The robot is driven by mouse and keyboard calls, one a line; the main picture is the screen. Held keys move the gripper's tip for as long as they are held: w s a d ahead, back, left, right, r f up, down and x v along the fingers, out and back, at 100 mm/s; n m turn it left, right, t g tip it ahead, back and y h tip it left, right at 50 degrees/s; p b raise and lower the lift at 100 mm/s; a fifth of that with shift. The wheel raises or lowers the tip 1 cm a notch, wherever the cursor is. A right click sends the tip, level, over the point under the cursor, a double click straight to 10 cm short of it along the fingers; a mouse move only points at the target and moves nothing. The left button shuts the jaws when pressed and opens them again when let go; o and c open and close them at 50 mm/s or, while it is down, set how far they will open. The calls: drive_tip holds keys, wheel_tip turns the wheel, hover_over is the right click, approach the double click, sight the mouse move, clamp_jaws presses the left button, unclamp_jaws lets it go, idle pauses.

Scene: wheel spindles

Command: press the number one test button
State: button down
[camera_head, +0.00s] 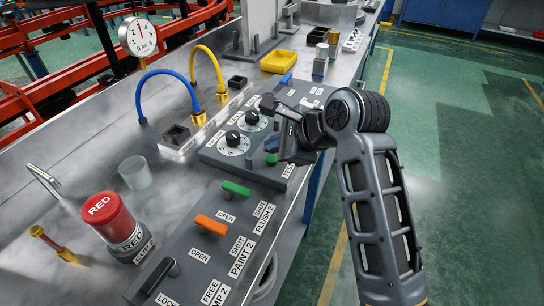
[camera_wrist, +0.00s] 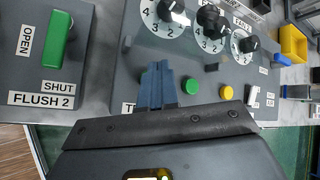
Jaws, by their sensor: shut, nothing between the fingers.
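The grey control panel (camera_head: 233,163) bears the dials and test buttons; it also fills the middle of the wrist view (camera_wrist: 200,72). A green round button (camera_wrist: 190,86) and a yellow round button (camera_wrist: 226,92) show right of my gripper (camera_wrist: 157,72). My gripper's blue-grey fingers (camera_head: 271,145) are shut and empty over the button row. No button number is readable, and contact is unclear.
Several black dials (camera_wrist: 208,15) stand behind the buttons. A green valve handle (camera_head: 236,188) and an orange handle (camera_head: 210,224) stand on the nearer panel. Blue (camera_head: 165,82) and yellow (camera_head: 209,58) hoses arch at the left. A yellow bin (camera_head: 279,62) sits farther back.

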sight(275, 160)
drive_tip(key=shift+f+p, duration=0.15)
drive_tip(key=shift+p, duration=0.2)
idle(0.3)
drive_tip(key=shift+f, duration=0.25)
drive_tip(key=shift+f, duration=0.45)
idle(0.9)
drive_tip(key=shift+r+p, duration=0.1)
drive_tip(key=shift+p, duration=0.25)
drive_tip(key=shift+r+p, duration=0.8)
drive_tip(key=shift+p, duration=0.35)
wheel_tip(275, 160, up, 5)
drive_tip(key=p, duration=0.6)
